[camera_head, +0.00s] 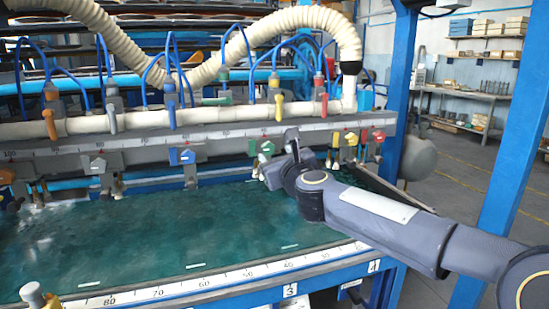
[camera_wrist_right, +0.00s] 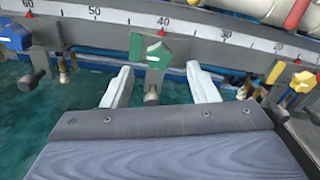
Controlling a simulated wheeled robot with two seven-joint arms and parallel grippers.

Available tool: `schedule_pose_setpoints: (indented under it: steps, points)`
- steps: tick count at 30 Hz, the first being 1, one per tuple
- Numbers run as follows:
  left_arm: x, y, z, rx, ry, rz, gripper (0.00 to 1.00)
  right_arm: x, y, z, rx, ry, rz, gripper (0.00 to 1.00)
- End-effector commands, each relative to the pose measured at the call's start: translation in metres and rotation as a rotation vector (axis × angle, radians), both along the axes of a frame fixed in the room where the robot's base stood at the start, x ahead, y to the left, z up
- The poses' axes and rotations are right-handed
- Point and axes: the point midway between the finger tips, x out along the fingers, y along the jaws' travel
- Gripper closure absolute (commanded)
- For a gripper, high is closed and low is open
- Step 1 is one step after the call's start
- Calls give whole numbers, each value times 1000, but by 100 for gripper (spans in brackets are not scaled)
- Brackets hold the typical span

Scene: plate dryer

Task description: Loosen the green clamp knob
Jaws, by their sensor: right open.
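The green clamp (camera_wrist_right: 158,55) hangs on the scale rail near the 40 mark in the right wrist view. Its five-sided green piece faces me, and a small grey screw knob (camera_wrist_right: 151,97) sits below it. In the head view the green clamp (camera_head: 266,148) shows just above my right gripper (camera_head: 262,172). My right gripper (camera_wrist_right: 163,84) is open, with its two pale fingers on either side of the grey screw knob. I cannot tell whether either finger touches it. My left gripper is in neither view.
A blue clamp (camera_wrist_right: 15,36) is to the left and a yellow clamp (camera_wrist_right: 300,82) to the right on the same rail (camera_wrist_right: 110,14). A green wet table surface (camera_head: 180,240) lies below. White hoses (camera_head: 300,20) run above. A blue post (camera_head: 400,70) stands right.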

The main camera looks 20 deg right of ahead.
Motion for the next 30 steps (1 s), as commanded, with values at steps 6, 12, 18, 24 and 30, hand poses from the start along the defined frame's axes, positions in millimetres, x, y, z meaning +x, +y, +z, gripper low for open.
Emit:
schedule_pose_setpoints:
  steps: [6,12,18,24,30]
  points:
    - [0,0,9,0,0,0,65,36,2,2,-1,1,3,47]
    - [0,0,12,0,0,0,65,53,2,1,-4,-1,2,47]
    - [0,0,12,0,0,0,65,55,2,0,-6,-1,2,47]
    - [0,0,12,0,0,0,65,55,2,0,-6,-1,2,61]
    - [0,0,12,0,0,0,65,55,2,0,-6,-1,2,87]
